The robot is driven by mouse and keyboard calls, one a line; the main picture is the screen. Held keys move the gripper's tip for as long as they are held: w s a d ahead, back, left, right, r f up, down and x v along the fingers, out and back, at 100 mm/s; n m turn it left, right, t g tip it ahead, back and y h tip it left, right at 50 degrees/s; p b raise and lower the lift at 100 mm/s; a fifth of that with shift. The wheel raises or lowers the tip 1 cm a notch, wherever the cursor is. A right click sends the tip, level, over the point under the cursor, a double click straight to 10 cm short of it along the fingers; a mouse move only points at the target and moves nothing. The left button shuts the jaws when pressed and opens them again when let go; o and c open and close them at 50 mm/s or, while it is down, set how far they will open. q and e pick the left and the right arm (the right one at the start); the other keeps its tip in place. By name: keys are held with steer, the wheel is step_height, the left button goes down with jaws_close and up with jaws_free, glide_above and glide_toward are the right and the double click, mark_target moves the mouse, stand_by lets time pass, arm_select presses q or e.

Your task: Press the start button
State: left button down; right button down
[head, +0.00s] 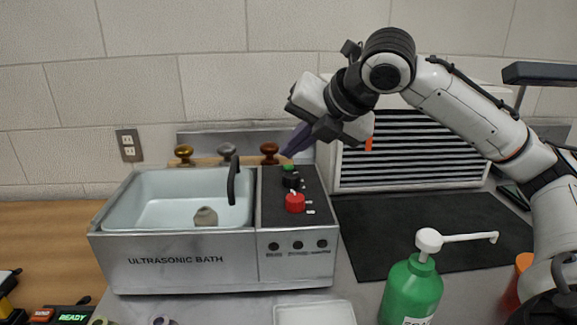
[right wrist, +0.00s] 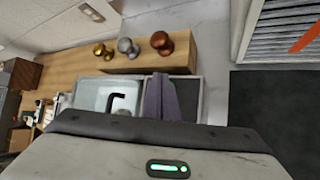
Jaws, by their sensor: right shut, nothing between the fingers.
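The ultrasonic bath (head: 180,262) stands on the counter, with a dark control panel on its right side. On the panel are a green button (head: 288,168) at the back, a black knob (head: 291,181) in the middle and a larger red button (head: 295,203) in front. No readable label tells which is start. My right gripper (head: 286,153) is shut and empty, its purple fingers pointing down-left just above the green button in the picture. I cannot tell the exact gap. In the right wrist view the fingers (right wrist: 160,98) cover part of the panel, and the buttons are hidden. My left gripper is not in view.
The bath's basin (head: 150,212) has a black spout and a small object inside. Three knobs (head: 227,152) on a wooden block stand behind it. A green soap bottle (head: 411,292) and a white tray (head: 314,314) are in front. A black mat (head: 420,235) lies right, before a louvred unit (head: 410,150).

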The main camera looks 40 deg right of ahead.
steer(key=shift+f, duration=0.15)
stand_by(0.7)
steer(key=shift+f, duration=0.25)
steer(key=shift+f+b, duration=0.45)
stand_by(0.5)
stand_by(0.4)
steer(key=shift+r+p, duration=0.85)
steer(key=shift+p, duration=0.15)
step_height(320, 180, up, 5)
steer(key=p, duration=0.5)
steer(key=shift+p, duration=0.3)
